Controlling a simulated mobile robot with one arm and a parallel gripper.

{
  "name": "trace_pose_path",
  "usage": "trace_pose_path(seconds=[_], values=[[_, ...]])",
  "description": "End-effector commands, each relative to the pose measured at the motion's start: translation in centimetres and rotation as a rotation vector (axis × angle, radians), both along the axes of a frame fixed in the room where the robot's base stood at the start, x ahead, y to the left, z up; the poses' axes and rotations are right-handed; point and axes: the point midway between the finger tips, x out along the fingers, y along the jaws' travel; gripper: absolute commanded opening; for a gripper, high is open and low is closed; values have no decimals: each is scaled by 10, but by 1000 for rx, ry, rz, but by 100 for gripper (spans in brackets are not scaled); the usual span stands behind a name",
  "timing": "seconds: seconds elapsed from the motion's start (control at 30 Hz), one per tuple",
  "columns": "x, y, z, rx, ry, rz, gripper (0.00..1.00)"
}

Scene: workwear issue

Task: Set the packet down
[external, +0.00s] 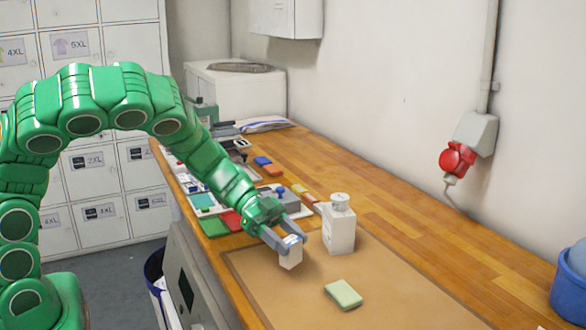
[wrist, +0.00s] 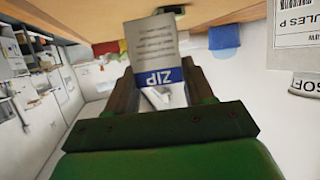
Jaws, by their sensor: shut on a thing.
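The packet (external: 291,258) is small and white, with a blue band lettered "ZIP" in the wrist view (wrist: 155,50). My gripper (external: 284,244) is shut on it, with its two grey fingers on either side. The packet hangs below the fingers, upright or nearly so, over the left part of a brown mat (external: 390,304). I cannot tell whether its bottom touches the mat. The wrist view is upside down and shows the packet's printed face between the fingers.
A white box (external: 340,232) with a round-topped part stands close right of the packet. A pale green sponge-like block (external: 343,294) lies on the mat in front. Several small items crowd the wooden bench (external: 400,224) behind. A blue bucket (external: 570,288) is far right. The mat's right part is clear.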

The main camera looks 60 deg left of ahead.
Motion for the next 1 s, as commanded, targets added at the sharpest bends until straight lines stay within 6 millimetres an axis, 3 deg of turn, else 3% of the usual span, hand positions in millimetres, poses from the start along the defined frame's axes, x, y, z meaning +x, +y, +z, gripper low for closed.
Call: trace_pose_path(seconds=[0.4, 0.83, 0.87, 1.0], values=[[4, -1, -33, -1, 2, 1, 23], [4, -1, -38, -1, -1, 0, 23], [4, -1, -38, -1, -1, 0, 56], [4, -1, -37, -1, -1, 0, 77]])
